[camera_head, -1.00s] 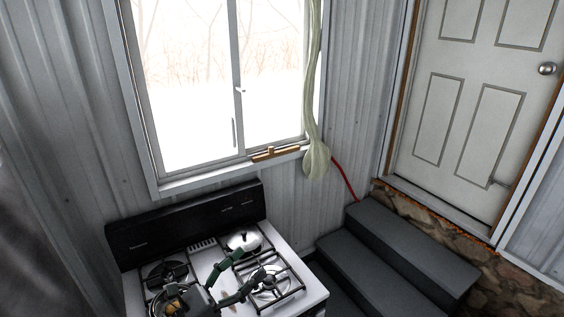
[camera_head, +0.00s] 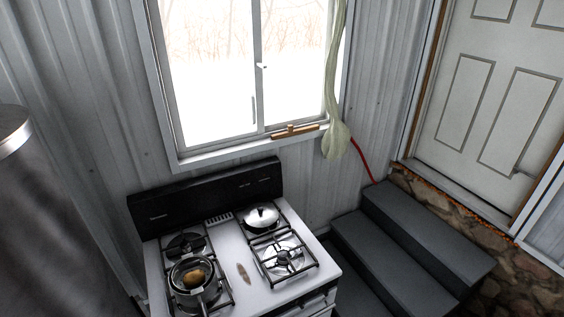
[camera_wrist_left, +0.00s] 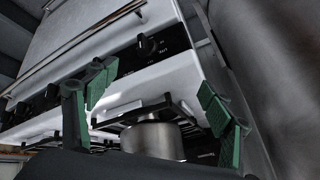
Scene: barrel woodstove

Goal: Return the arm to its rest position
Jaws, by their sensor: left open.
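My left gripper (camera_wrist_left: 157,108) is open and empty in the left wrist view, its green-padded fingers wide apart. It is out of the head view. A metal pot (camera_head: 209,292) with a brownish, rounded thing (camera_head: 194,276) in it stands on the front left burner of the white stove (camera_head: 228,261). The pot also shows in the left wrist view (camera_wrist_left: 153,140), beyond and between the fingers; I cannot tell the distance. My right gripper is in neither view.
A shiny domed lid (camera_head: 262,216) sits on the back right burner. A small brown item (camera_head: 243,272) lies between the burners. A grey metal cylinder (camera_head: 30,220) stands at left. Dark steps (camera_head: 410,245) rise at right below the door (camera_head: 495,110).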

